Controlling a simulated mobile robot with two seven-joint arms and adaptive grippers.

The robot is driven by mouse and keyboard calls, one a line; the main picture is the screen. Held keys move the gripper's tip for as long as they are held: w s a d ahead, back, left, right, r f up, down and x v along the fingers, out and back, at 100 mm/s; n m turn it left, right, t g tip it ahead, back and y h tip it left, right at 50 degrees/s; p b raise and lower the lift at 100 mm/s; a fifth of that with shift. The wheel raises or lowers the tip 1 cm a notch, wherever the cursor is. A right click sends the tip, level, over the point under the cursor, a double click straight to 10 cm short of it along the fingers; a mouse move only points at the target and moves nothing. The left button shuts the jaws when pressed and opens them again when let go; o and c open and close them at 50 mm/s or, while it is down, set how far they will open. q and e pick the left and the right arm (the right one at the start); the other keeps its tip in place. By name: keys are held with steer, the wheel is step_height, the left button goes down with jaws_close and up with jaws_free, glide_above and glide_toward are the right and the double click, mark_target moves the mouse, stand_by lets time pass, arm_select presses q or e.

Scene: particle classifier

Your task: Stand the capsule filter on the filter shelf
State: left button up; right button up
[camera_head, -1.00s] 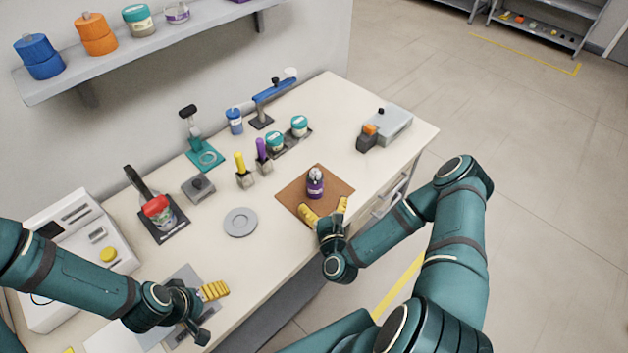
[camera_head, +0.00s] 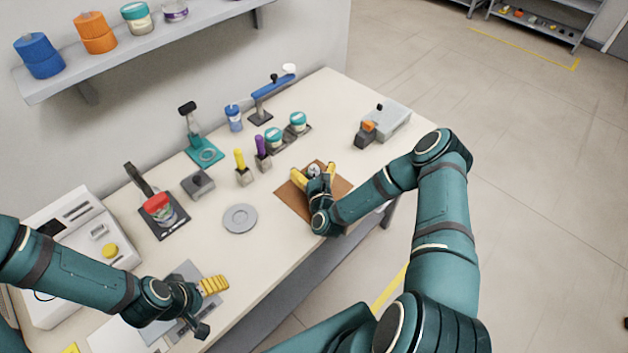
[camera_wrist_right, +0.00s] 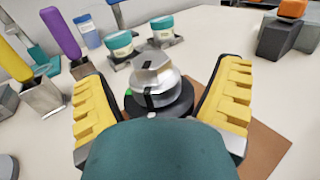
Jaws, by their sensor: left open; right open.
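The likely capsule filter (camera_wrist_right: 160,88), with a silver faceted top and dark lower ring, stands upright on the brown mat (camera_head: 290,203). In the head view only its pale top (camera_head: 314,169) shows; the right hand covers its body. My right gripper (camera_head: 315,174) is open, with its yellow fingers on either side of it, apart from it in the right wrist view (camera_wrist_right: 160,100). My left gripper (camera_head: 208,304) is open over the front left of the bench, and I see nothing in it. A wall shelf (camera_head: 190,33) is at upper left; I cannot tell whether it is the filter shelf.
Blue (camera_head: 38,58) and orange (camera_head: 95,34) containers and jars occupy the wall shelf. Yellow-handled (camera_head: 240,160) and purple-handled (camera_head: 261,147) tools, teal-lidded jars (camera_head: 297,121) and a grey device (camera_head: 392,120) stand near the mat. A grey disc (camera_head: 240,219) lies on the bench.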

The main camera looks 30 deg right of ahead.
steer(key=shift+c, duration=0.4)
jaws_close()
